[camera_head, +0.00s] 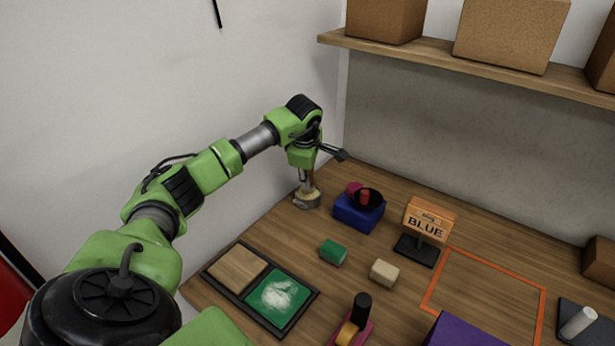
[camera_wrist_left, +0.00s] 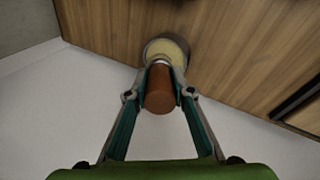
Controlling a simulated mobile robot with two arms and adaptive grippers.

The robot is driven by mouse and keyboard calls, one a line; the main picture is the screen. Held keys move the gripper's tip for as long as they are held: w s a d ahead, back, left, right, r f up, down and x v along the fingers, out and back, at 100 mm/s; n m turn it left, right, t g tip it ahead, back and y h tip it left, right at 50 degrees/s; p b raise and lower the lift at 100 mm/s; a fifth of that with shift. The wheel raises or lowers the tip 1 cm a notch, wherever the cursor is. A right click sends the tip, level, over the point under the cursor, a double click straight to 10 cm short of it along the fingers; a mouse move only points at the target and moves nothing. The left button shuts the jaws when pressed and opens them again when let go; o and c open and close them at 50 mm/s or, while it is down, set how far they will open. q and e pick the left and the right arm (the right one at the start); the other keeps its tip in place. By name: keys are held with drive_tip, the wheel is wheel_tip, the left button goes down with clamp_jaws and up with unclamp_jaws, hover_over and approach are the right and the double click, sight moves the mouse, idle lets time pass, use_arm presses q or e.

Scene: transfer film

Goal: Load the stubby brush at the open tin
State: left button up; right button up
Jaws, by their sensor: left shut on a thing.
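My left gripper (camera_head: 307,178) is shut on the stubby brush, whose brown handle (camera_wrist_left: 160,90) sits between the fingers in the left wrist view. The open tin (camera_head: 307,201) is a short grey round tin on the table near the left wall. It also shows in the left wrist view (camera_wrist_left: 150,45), with a pale yellow content inside its grey rim. The brush points down at the tin's mouth. Its bristles are hidden, so I cannot tell how deep they are or whether they touch the content. My right gripper is not in view.
A blue block (camera_head: 355,213) with a black disc and red knob stands close right of the tin. A "BLUE" sign (camera_head: 427,222), a green block (camera_head: 333,252) and a beige block (camera_head: 384,272) stand nearer. A black-framed tray (camera_head: 300,318) lies in front. An orange outline (camera_head: 485,262) encloses bare wood.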

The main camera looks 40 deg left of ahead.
use_arm(q)
drive_tip(key=shift+f, duration=0.35)
drive_tip(key=shift+f+b, duration=0.25)
drive_tip(key=shift+b, duration=0.1)
idle(1.0)
drive_tip(key=shift+r+p, duration=0.6)
drive_tip(key=shift+r, duration=0.1)
drive_tip(key=shift+r+p, duration=1.95)
drive_tip(key=shift+r, duration=0.9)
drive_tip(key=shift+s+f, duration=0.1)
drive_tip(key=shift+f, duration=0.05)
